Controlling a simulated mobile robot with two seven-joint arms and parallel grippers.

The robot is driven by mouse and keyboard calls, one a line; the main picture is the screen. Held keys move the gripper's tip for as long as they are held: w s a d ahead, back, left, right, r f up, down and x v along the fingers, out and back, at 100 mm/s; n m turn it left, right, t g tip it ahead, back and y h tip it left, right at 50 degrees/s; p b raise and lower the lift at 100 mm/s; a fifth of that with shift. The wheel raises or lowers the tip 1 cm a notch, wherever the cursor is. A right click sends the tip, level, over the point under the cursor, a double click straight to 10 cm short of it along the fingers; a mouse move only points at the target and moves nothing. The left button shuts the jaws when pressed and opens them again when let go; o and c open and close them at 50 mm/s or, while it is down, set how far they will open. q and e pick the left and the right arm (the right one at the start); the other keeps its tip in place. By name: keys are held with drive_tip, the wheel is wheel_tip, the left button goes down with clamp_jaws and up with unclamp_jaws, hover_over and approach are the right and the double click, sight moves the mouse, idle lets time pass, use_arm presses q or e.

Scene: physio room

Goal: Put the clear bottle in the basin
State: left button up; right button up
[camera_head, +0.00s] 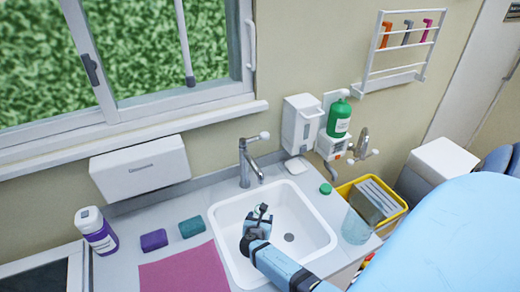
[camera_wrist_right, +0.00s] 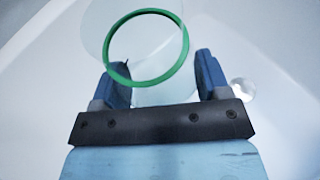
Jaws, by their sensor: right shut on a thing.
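The white basin (camera_head: 222,226) is set into the counter, and its pale walls fill much of the right wrist view (camera_wrist_right: 285,60). My right gripper (camera_head: 260,214) is over or inside the basin, left of its drain. In the right wrist view its blue fingers (camera_wrist_right: 168,82) are shut on the clear bottle (camera_wrist_right: 160,93), a see-through thing with a green ring at its near end. The bottle is very hard to make out in the head view. I cannot tell whether it touches the basin floor. My left gripper is not in view.
A tap (camera_head: 247,160) stands behind the basin. A clear container (camera_head: 357,226) and a green round lid (camera_head: 326,188) are at its right. Purple (camera_head: 154,240) and green (camera_head: 192,227) blocks, a pink cloth (camera_head: 185,272) and a purple-labelled bottle (camera_head: 98,232) are at its left.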

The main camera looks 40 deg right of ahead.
drive_tip(key=shift+w+d+f, duration=0.15)
drive_tip(key=shift+f, duration=0.05)
drive_tip(key=shift+a+r, duration=0.2)
drive_tip(key=shift+r, duration=0.05)
drive_tip(key=shift+s+f, duration=0.1)
drive_tip(key=shift+s, duration=0.1)
drive_tip(key=shift+f, duration=0.2)
drive_tip(key=o, duration=1)
